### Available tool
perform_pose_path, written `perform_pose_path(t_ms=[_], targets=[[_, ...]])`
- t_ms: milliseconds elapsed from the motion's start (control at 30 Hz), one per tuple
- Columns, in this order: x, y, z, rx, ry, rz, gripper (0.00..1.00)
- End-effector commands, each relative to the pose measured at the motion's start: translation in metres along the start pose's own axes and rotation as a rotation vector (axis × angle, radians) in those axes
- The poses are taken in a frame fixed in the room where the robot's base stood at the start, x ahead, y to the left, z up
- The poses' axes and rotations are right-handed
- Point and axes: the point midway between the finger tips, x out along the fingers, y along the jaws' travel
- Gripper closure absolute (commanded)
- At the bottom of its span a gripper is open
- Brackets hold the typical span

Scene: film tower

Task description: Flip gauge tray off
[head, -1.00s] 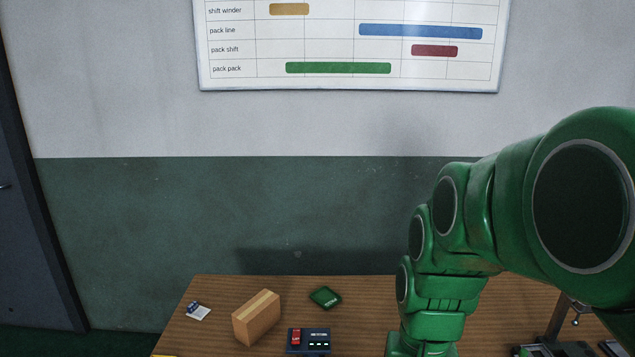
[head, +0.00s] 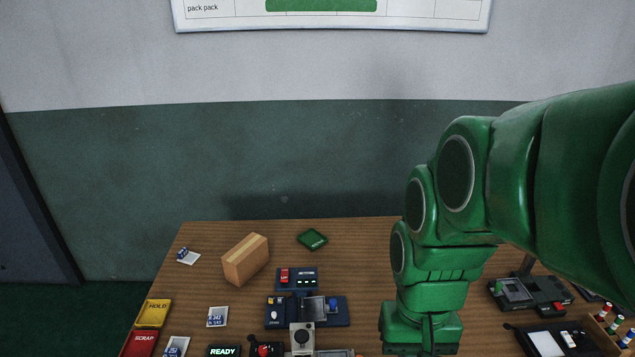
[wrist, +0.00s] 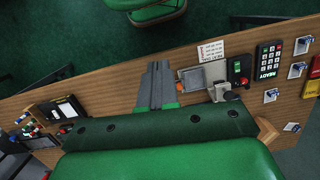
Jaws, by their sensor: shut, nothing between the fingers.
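A dark blue panel (head: 300,283) on the desk carries a red rocker switch (head: 284,275) and several green lights. Its lettering is too small to read, and I cannot tell which way the switch is set. In front of it is a blue unit (head: 338,319) with a white toggle, a grey square plate and a blue knob. I cannot tell which part is the gauge tray's. My gripper (wrist: 157,88) shows in the wrist view with its grey fingers together and empty, over the wood. The fingertips are out of sight in the head view.
A cardboard box (head: 246,260) and a green pad (head: 312,239) lie behind. A grey post fixture (head: 302,340) stands in front, beside a red-knobbed box (head: 264,349) and a READY sign (head: 223,351). Black equipment (head: 531,293) sits right of my arm. Bare wood lies at the back.

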Motion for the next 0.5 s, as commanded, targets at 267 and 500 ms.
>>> perform_pose_path(t_ms=[267,500], targets=[[-0.010,-0.011,-0.058,0.114,-0.017,-0.040,1.00],[-0.013,-0.019,-0.109,0.219,-0.033,-0.076,1.00]])
